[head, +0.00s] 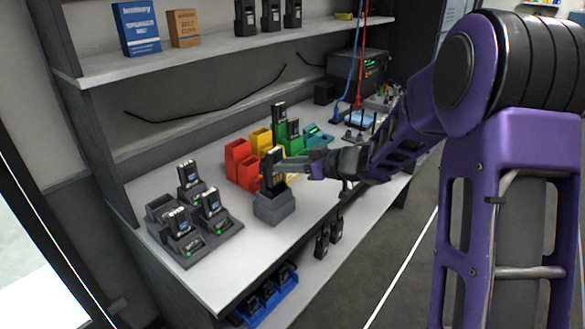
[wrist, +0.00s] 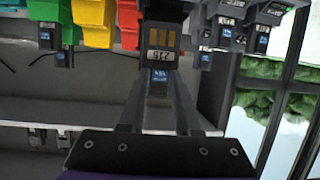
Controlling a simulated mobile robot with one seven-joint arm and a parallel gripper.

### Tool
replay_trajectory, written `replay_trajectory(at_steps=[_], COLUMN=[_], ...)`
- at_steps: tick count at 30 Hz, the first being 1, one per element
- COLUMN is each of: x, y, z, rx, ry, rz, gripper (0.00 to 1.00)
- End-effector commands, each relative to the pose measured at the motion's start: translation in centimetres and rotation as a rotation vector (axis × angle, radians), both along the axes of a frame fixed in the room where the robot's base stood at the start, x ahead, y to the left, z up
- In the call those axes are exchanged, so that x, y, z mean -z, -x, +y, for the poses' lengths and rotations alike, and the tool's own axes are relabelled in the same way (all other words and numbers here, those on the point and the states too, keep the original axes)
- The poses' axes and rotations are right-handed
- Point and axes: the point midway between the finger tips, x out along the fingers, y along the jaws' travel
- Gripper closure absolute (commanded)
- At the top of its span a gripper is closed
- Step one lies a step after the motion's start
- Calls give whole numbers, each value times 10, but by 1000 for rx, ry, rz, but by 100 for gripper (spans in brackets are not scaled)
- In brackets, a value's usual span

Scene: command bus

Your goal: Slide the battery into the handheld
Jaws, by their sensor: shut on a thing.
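The handheld (head: 267,172) is a dark upright unit standing in a grey stand (head: 274,207) on the bench. In the wrist view, which looks upside down, the handheld (wrist: 160,33) shows gold contact strips and a white label. My gripper (head: 284,160) is at the right side of the handheld. In the wrist view my gripper (wrist: 159,84) has its fingers closed on what looks like the battery (wrist: 159,76), with a blue label, right against or very near the handheld. I cannot tell whether the battery is seated. The head view mostly hides it.
A charger (head: 218,238) with several bays holds batteries at the left; one bay (head: 160,207) looks empty. Red (head: 240,166), yellow and green bins stand behind the handheld. A blue tray (head: 268,301) is below the bench's front edge. White bench surface is free before the stand.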

Motion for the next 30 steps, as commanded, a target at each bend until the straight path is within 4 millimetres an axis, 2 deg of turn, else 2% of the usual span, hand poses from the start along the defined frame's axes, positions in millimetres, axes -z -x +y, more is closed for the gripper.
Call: replay_trajectory(at_steps=[30], x=[44], y=[0], z=[0], rx=[1], ry=[-2], rz=[1], gripper=[100])
